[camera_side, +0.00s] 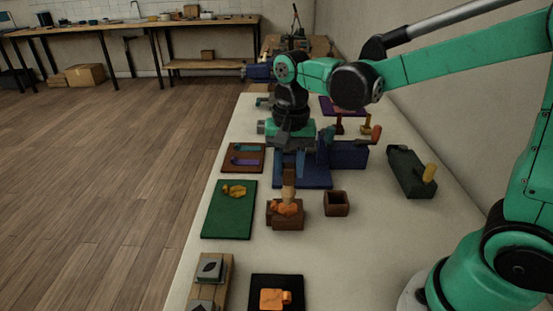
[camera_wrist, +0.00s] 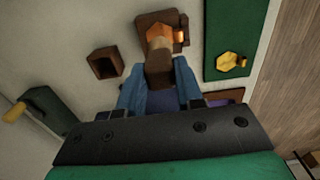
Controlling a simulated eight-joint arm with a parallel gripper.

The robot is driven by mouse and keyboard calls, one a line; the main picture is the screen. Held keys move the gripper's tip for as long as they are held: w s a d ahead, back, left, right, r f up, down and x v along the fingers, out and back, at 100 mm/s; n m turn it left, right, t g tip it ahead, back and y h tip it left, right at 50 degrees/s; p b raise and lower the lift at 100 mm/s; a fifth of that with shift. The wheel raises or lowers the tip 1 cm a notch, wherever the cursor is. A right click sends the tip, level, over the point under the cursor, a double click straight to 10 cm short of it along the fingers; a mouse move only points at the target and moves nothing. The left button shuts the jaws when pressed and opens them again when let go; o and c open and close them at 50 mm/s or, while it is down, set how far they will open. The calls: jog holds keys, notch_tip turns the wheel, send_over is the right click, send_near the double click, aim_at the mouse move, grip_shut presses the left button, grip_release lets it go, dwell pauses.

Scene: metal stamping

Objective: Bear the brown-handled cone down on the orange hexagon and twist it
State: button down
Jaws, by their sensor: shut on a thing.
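My gripper (camera_wrist: 158,85) is shut on the brown handle (camera_wrist: 158,69) of the cone. The tan cone (camera_wrist: 157,42) points away from my fingers, toward the orange hexagon (camera_wrist: 178,34) on a brown block (camera_wrist: 146,21). In the side view the cone (camera_side: 288,193) stands roughly upright over the orange piece (camera_side: 285,208) on its block (camera_side: 285,224). Its tip overlaps the orange piece in both views; I cannot tell whether it presses on it. Part of the hexagon is hidden behind the cone.
A green mat (camera_side: 228,218) with yellow pieces lies left of the block. A small open brown box (camera_side: 336,203) stands close to its right. A dark green block (camera_side: 406,175) with a yellow handle is farther right. A black mat (camera_side: 262,283) with an orange piece lies in front.

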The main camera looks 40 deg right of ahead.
jog(key=shift+f, duration=0.6)
dwell(0.3)
jog(key=n, duration=0.5)
jog(key=shift+f+n, duration=0.1)
jog(key=shift+n, duration=0.3)
jog(key=m, duration=0.8)
jog(key=shift+m, duration=0.4)
jog(key=m, duration=0.2)
jog(key=shift+m, duration=0.4)
